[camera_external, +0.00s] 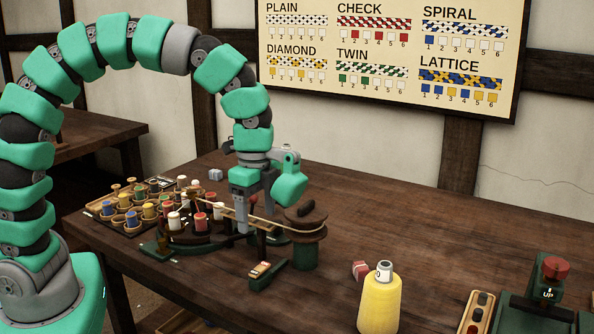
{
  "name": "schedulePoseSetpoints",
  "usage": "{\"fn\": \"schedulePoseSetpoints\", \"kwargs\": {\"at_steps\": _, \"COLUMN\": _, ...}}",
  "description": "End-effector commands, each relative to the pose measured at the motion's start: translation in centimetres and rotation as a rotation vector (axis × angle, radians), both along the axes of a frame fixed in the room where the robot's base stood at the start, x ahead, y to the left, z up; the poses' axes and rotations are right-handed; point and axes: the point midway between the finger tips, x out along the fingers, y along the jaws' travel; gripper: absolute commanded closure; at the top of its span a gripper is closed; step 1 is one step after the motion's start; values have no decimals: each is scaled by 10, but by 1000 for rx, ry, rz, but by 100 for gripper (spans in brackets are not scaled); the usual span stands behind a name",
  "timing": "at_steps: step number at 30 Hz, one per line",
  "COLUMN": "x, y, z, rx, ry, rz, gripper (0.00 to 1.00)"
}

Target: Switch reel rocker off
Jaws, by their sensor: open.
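A small green switch box with a pale rocker (261,270) lies on the table in front of the reel. A little red shows on it; which way the rocker is tipped is too small to tell. The brown wooden reel (306,228) stands on a green base just behind and to the right, with a pale cord running to it from the left. My gripper (242,228) points down, open, above and behind the rocker and left of the reel. It appears apart from the rocker. Its fingertips are partly lost among the cord and the dark braiding parts.
A wooden rack of coloured bobbins (128,222) stands at the left. A green device with a red knob (556,268) is at far right. The table's back right is clear.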

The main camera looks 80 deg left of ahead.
Motion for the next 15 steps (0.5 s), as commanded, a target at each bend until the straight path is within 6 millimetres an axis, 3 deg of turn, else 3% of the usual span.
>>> {"fn": "schedulePoseSetpoints", "kwargs": {"at_steps": 15, "x": 0, "y": 1, "z": -94, "rx": 1, "ry": 1, "rz": 1, "gripper": 27}}
